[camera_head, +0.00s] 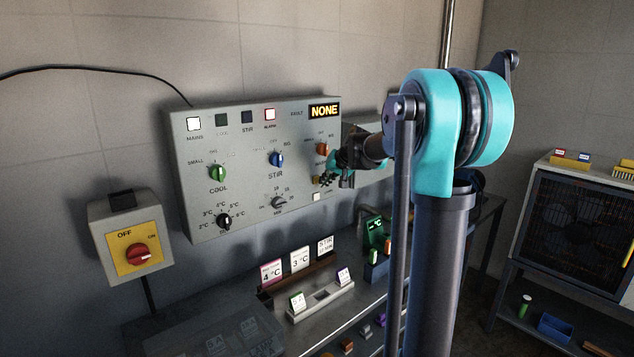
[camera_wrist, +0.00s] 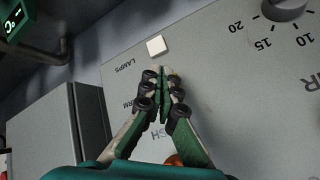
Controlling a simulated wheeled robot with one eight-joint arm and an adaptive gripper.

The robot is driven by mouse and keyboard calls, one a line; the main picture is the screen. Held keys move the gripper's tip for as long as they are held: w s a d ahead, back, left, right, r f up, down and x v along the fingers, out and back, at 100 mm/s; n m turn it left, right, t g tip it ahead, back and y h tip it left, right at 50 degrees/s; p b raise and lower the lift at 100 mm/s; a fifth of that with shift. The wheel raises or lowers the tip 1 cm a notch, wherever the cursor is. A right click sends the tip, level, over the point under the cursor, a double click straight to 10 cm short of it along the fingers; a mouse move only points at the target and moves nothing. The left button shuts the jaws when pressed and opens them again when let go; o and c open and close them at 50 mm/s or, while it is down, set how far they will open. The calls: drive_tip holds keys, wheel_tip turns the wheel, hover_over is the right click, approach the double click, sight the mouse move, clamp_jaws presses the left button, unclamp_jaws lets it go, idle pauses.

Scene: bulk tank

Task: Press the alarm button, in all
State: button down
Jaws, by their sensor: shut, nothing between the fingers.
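The grey control panel (camera_head: 246,190) hangs on the wall. My gripper (camera_head: 324,181) is at its lower right, and its fingers are shut and empty. In the wrist view the shut fingertips (camera_wrist: 164,74) point at the panel face just below a white square button (camera_wrist: 156,45) marked LAMPS. The fingers partly cover a label ending in "ARM" (camera_wrist: 128,104), and the alarm button itself is hidden behind them there. In the head view a small yellowish part (camera_head: 317,180) shows beside the fingertips; I cannot tell whether they touch it.
An orange knob (camera_head: 322,149) is just above my gripper, with blue and green knobs to the left. The fault display (camera_head: 324,111) reads NONE. A yellow switch box (camera_head: 133,249) is at left. A bench (camera_head: 318,318) with cards stands below. A dark-fronted cabinet (camera_head: 570,230) is at right.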

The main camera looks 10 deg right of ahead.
drive_tip(key=shift+w, duration=0.1)
drive_tip(key=shift+w+a, duration=0.25)
drive_tip(key=shift+w+a, duration=0.2)
drive_tip(key=shift+w, duration=0.15)
idle(0.9)
drive_tip(key=shift+s, duration=0.1)
drive_tip(key=shift+s+d, duration=0.45)
drive_tip(key=shift+s, duration=0.15)
drive_tip(key=shift+s+d, duration=0.1)
drive_tip(key=s+d, duration=0.1)
drive_tip(key=s, duration=0.1)
drive_tip(key=s+d, duration=0.1)
drive_tip(key=s, duration=0.1)
drive_tip(key=shift+d, duration=0.3)
idle(0.3)
idle(0.4)
